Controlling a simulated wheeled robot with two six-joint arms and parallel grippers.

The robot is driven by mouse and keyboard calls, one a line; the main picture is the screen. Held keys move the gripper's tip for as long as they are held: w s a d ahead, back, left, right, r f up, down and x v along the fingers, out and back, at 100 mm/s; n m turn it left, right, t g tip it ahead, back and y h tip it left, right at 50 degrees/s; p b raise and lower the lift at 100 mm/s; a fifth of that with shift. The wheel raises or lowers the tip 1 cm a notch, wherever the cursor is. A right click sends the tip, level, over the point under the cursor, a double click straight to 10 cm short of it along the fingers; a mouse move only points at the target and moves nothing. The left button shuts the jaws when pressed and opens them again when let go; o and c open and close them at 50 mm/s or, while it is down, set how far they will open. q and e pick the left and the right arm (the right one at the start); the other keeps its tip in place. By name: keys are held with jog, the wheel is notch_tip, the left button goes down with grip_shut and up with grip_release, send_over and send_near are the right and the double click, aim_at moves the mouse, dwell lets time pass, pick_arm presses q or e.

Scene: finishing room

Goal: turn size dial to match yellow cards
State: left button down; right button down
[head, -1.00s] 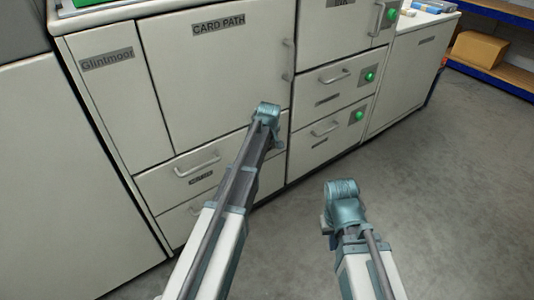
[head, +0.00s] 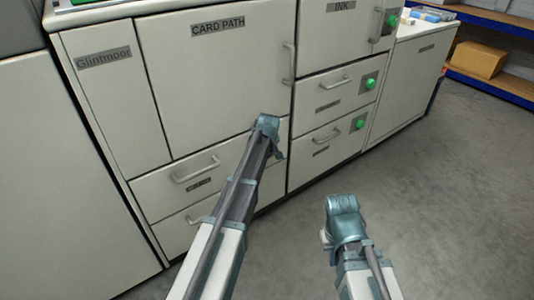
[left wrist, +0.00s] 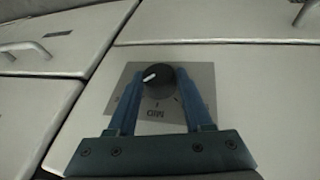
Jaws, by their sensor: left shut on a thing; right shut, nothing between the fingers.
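The size dial (left wrist: 153,82) is a round black knob with a white pointer mark, in the left wrist view. It sits on a grey plate (left wrist: 200,82) with tick marks and the word MID, which reads upside down. The pointer is toward the left of the picture, away from MID. My left gripper (left wrist: 158,78) is shut on the knob, one blue finger on each side. In the head view the dial is hidden. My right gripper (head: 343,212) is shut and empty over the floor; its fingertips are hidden. No yellow cards are in view.
The pale machine has a CARD PATH door (head: 220,75), an INK door (head: 340,40) and drawers with bar handles. Green buttons (head: 370,83) are beside two drawers. Grey floor (head: 430,190) is clear at right. A cardboard box (head: 478,58) sits on a shelf behind.

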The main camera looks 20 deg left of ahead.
pick_arm(q)
jog(key=shift+f, duration=0.1)
jog(key=t+b, duration=0.1)
jog(key=t+h+b, duration=0.1)
jog(key=shift+s+a+f+b, duration=0.15)
jog(key=shift+s+f+b, duration=0.15)
jog(key=shift+s, duration=0.05)
jog(key=t+h+b, duration=0.1)
jog(key=b, duration=0.1)
jog(key=n+t+h+b, duration=0.1)
jog(key=t+b, duration=0.1)
jog(key=t+h+b, duration=0.1)
jog(key=b, duration=0.2)
jog(key=shift+a+f+n, duration=0.1)
jog(key=shift+f+n, duration=0.2)
jog(key=shift+r+t+h+b, duration=0.2)
jog(key=shift+t+h+b, duration=0.3)
jog(key=shift+t+b, duration=0.55)
jog(key=c, duration=0.6)
grip_release()
